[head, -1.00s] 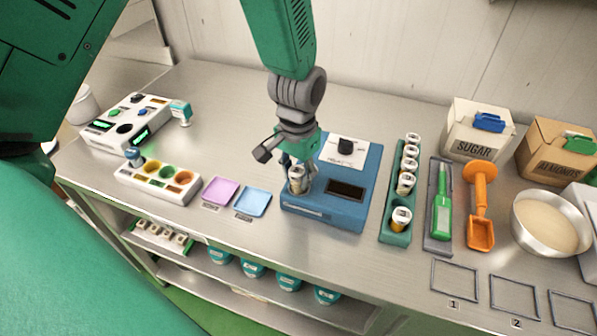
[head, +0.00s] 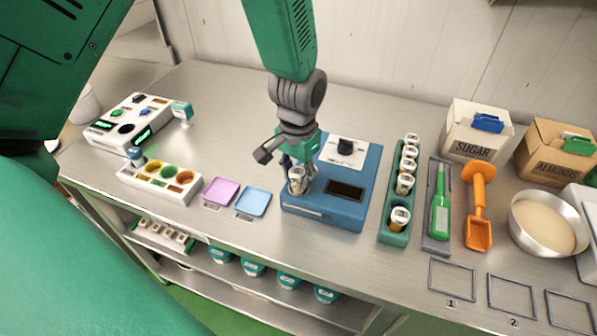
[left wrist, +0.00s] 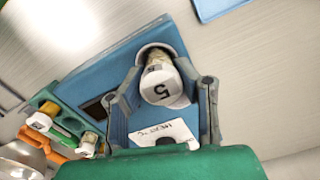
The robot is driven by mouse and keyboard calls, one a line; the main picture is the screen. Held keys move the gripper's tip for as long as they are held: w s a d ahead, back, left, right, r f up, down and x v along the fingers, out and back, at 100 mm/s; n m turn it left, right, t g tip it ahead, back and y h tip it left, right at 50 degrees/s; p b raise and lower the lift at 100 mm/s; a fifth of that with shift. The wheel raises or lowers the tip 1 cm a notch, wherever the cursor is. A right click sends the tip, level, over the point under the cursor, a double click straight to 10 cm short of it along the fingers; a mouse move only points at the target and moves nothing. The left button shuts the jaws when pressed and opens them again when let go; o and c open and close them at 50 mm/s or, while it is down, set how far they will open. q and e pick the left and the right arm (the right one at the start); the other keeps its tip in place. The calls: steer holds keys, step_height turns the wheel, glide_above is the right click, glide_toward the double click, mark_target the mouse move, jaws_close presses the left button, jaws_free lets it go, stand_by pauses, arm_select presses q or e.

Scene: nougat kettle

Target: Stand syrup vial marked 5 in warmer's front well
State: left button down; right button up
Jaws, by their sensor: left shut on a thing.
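The syrup vial marked 5 (left wrist: 160,85) has a pale cap with a dark 5, seen from above in the left wrist view. In the head view the vial (head: 297,183) is upright at the front left of the blue warmer (head: 322,212), at its round well. The well's rim (left wrist: 153,47) shows around the vial's far side in the left wrist view. Whether the vial's base rests on the well's floor is hidden. My left gripper (head: 297,165) is shut on the vial, one finger on each side. My right gripper is not in view.
A green rack (head: 395,232) with several vials stands right of the warmer. A blue tray (head: 253,202) and a pink tray (head: 220,190) lie to its left. A thermometer-like green tool (head: 440,215) and orange scoop (head: 478,205) lie farther right.

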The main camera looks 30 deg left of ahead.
mark_target(298, 171)
arm_select(q)
steer(key=shift+f+b, duration=0.4)
steer(key=shift+f, duration=0.4)
steer(key=c, duration=1.5)
jaws_free()
step_height(298, 171, up, 6)
steer(key=p, duration=0.5)
steer(key=shift+p, duration=0.35)
steer(key=shift+r+p, duration=0.65)
steer(key=shift+r, duration=1.9)
